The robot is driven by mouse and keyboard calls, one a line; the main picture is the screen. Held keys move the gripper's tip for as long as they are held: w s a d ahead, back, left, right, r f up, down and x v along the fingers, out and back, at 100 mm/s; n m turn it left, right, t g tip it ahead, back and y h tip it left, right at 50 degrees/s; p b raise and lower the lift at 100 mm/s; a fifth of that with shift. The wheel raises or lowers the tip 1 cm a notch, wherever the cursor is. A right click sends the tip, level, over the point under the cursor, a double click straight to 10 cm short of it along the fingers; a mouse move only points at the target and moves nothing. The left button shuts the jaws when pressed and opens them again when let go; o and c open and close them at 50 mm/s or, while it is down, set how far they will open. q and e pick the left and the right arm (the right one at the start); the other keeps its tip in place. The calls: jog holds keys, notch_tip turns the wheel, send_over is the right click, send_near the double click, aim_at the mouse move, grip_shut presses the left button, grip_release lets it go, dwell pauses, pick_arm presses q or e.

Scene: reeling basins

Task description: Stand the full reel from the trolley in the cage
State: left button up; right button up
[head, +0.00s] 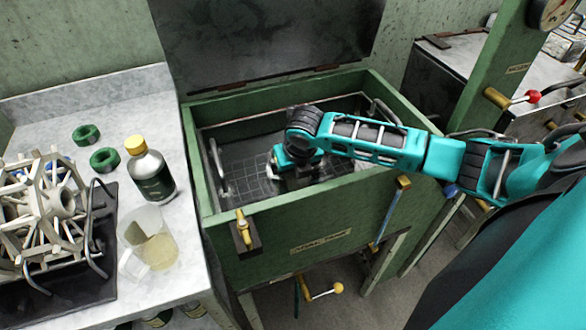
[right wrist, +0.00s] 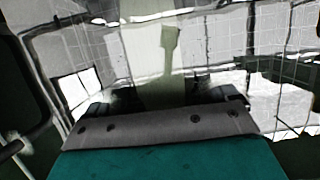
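A cream spoked reel (head: 62,205) stands on a black tray with metal handles (head: 100,285), on the pale metal worktop at the left. I cannot tell how full it is. The green basin (head: 225,235) stands open in the middle, its dark lid raised. A wire-mesh cage (head: 245,175) with upright handles sits inside it. My right gripper (head: 298,182) reaches down into the basin over the mesh. In the right wrist view its fingers (right wrist: 168,100) look spread apart with no object held between them. My left gripper is not in view.
A bottle with a yellow cap (head: 152,170), a clear jug of pale liquid (head: 150,245) and two green rings (head: 87,135) stand on the worktop (head: 115,95). The basin's rim surrounds my right gripper.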

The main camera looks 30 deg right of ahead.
jog(key=shift+o, duration=1.1)
jog(key=d+p+v, duration=0.1)
jog(key=v, duration=1.1)
jog(key=shift+a+r, duration=0.45)
jog(key=shift+a, duration=0.1)
jog(key=shift+s+a, duration=0.1)
jog(key=shift+s, duration=0.05)
